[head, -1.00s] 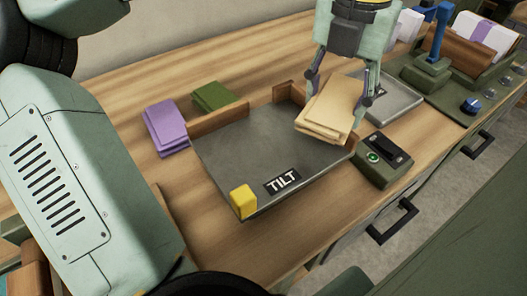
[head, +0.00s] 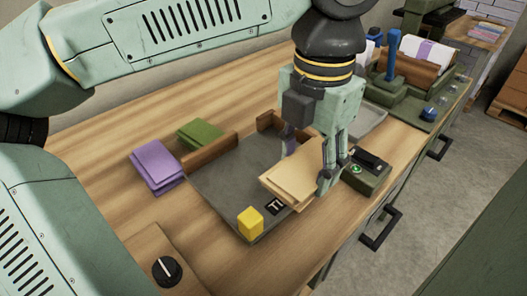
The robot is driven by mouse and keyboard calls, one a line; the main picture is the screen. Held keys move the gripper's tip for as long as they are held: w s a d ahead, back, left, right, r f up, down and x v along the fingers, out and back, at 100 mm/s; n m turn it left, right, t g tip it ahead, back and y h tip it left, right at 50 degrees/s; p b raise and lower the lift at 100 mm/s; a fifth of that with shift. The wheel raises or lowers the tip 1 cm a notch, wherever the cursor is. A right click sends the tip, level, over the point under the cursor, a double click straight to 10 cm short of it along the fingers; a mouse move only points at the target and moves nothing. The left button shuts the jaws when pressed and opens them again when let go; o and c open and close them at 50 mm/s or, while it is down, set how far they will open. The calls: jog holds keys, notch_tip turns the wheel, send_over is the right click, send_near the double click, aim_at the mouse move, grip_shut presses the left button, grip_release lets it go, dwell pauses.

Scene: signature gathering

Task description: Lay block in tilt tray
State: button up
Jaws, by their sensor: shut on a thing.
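The tilt tray (head: 222,195) is a grey metal plate on the wooden bench, with low wooden walls along its back and left and a partly hidden TILT label near its front. My gripper (head: 311,172) is shut on a tan block (head: 293,182) of stacked sheets. The block is over the front right part of the tray and covers part of the label. I cannot tell whether its underside touches the tray. A yellow block (head: 250,222) stands at the tray's front corner.
A purple stack (head: 157,166) and a green stack (head: 201,134) lie left of the tray. A green control box (head: 365,173) stands close on the right. Farther right is a press with a blue handle (head: 393,58).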

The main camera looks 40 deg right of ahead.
send_over(264, 162)
jog(key=shift+s+f, duration=0.2)
jog(key=shift+f, duration=0.2)
jog(key=f, duration=0.1)
jog(key=f+b, duration=0.2)
jog(key=f, duration=0.1)
jog(key=shift+w, duration=0.25)
jog(key=shift+r, duration=0.15)
jog(key=o, duration=0.8)
jog(key=shift+f, duration=0.2)
jog(key=shift+c, duration=0.2)
jog(key=o, duration=0.5)
jog(key=shift+c, duration=0.2)
jog(key=shift+r, duration=0.1)
notch_tip(264, 162, up, 12)
jog(key=shift+r, duration=0.15)
